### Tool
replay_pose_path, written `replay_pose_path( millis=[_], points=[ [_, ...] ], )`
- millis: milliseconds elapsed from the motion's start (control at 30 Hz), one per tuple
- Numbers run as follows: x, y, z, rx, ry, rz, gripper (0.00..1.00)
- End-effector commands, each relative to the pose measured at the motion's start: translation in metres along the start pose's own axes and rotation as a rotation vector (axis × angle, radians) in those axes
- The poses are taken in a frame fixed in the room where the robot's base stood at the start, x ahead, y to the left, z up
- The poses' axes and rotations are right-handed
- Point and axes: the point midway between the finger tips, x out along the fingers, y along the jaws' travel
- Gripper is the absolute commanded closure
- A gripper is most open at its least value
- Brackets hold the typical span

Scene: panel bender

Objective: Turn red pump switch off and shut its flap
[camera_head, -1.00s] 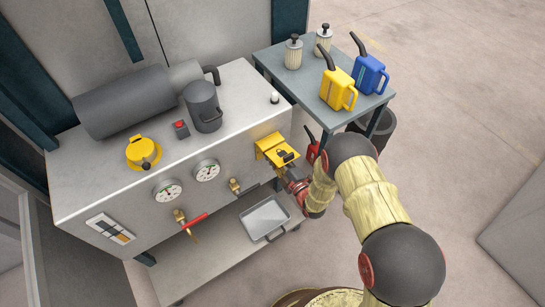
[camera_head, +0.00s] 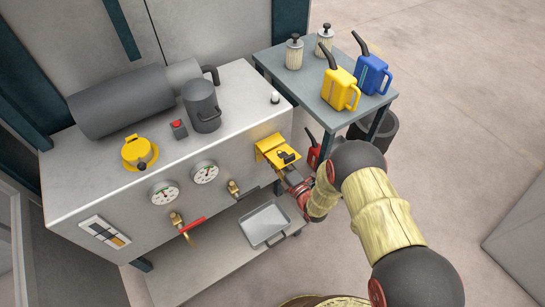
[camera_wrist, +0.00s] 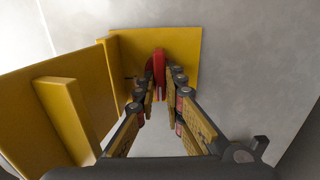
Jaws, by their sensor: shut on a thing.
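The red pump switch (camera_wrist: 159,65) is a red handle on a yellow back plate (camera_wrist: 185,50) in the wrist view. My gripper (camera_wrist: 158,88) is shut on the handle, one finger on each side, hiding its lower part. The yellow flap (camera_wrist: 75,100) stands open, out from the plate, at the left of the fingers. In the head view, the yellow switch housing (camera_head: 268,145) is at the right end of the cabinet front, and the flap (camera_head: 285,158) sticks out with a black part on it. My gripper (camera_head: 284,178) is just below the flap there; the switch is hidden.
The grey cabinet (camera_head: 75,185) carries gauges (camera_head: 205,172), a red-handled valve (camera_head: 192,223) and a grey jug (camera_head: 202,105). A metal tray (camera_head: 264,223) lies on the shelf below. A side table (camera_head: 307,85) with yellow and blue cans stands close behind my arm.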

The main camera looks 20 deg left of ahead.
Motion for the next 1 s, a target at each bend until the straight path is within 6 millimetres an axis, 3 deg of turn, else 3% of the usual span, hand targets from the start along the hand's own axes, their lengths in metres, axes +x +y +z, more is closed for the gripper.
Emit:
replay_pose_path(
  millis=[233, 267, 567, 867, 1000],
  points=[
    [-0.001, -0.001, -0.002, 0.000, 0.003, -0.003, 1.00],
    [-0.001, -0.001, -0.002, 0.000, 0.003, -0.003, 0.88],
    [0.000, -0.001, -0.001, 0.000, 0.001, -0.001, 0.71],
    [-0.001, 0.000, 0.000, 0.001, 0.000, -0.001, 0.71],
    [-0.011, 0.000, 0.000, 0.001, 0.000, -0.002, 0.71]
  ],
)
